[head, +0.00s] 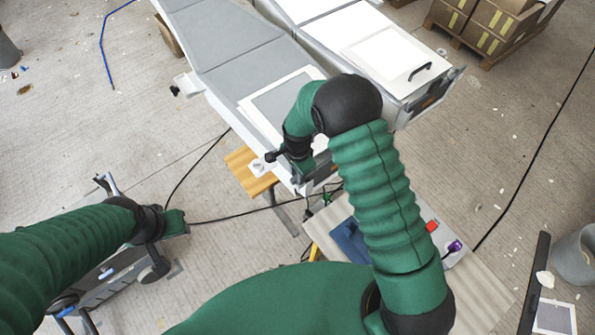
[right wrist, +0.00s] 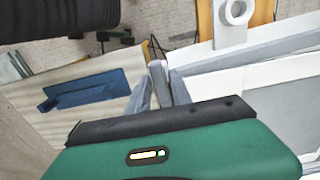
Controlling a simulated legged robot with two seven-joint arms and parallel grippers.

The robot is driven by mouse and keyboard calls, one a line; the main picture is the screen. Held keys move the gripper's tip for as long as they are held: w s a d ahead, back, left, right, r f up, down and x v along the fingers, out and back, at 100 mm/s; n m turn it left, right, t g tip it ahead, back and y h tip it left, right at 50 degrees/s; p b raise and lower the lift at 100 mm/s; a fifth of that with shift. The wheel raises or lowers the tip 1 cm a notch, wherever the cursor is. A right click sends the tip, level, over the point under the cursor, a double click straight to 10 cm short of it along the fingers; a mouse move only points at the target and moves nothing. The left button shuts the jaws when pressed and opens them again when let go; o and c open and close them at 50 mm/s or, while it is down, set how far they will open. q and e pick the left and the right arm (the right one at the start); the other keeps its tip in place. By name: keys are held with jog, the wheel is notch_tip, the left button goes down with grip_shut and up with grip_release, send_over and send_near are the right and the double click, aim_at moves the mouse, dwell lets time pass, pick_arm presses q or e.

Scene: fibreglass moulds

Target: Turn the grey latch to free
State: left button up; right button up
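In the right wrist view, the grey fingers of my right gripper (right wrist: 160,80) point at the near edge of a mould. A narrow light grey bar (right wrist: 158,72) stands between the fingers; it may be the grey latch, but I cannot tell for sure. I cannot tell whether the fingers touch it. In the head view, my right arm bends down over the near end of the long grey mould (head: 240,68) and hides most of the gripper.
A second white mould (head: 380,52) with a black handle (head: 420,71) lies alongside. A work surface with a blue tool (right wrist: 85,90) is beside my right gripper. A wooden stool (head: 250,172) stands under the mould's end. Cables cross the open floor.

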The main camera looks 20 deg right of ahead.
jog(key=shift+c, duration=0.3)
jog(key=shift+d, duration=0.1)
grip_shut()
jog(key=shift+w, duration=0.1)
dwell(1.0)
